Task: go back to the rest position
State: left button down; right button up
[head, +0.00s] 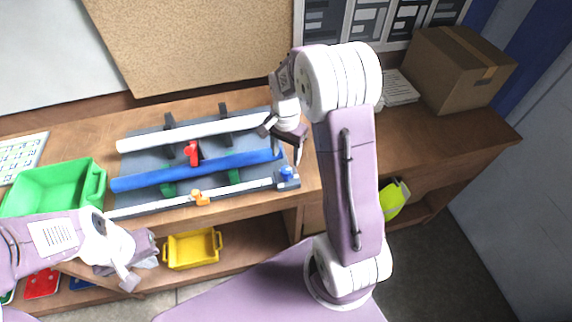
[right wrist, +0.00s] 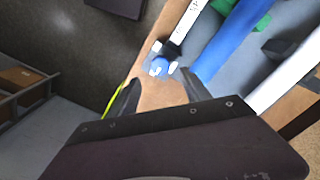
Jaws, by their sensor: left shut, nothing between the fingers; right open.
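My left gripper (head: 140,268) is at the lower left of the head view, in front of the bench edge and beside the yellow bin; it is shut and empty. My right gripper (head: 284,145) is open above the right end of the grey rack (head: 150,142). In the right wrist view its two fingers (right wrist: 155,92) stand apart with nothing between them. The blue end stop (head: 287,175) of the rack lies just beyond the fingertips, and it also shows in the right wrist view (right wrist: 160,66). A blue tube (head: 215,168) and a white tube (head: 195,131) lie on the rack.
A green bin (head: 55,187) stands on the bench at left, and a yellow bin (head: 192,248) is on the shelf below. A cardboard box (head: 455,72) stands at the back right. A red clip (head: 193,154) and an orange slider (head: 201,198) are on the rack.

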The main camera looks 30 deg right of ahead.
jog(key=shift+r, duration=0.55)
jog(key=shift+f, duration=0.1)
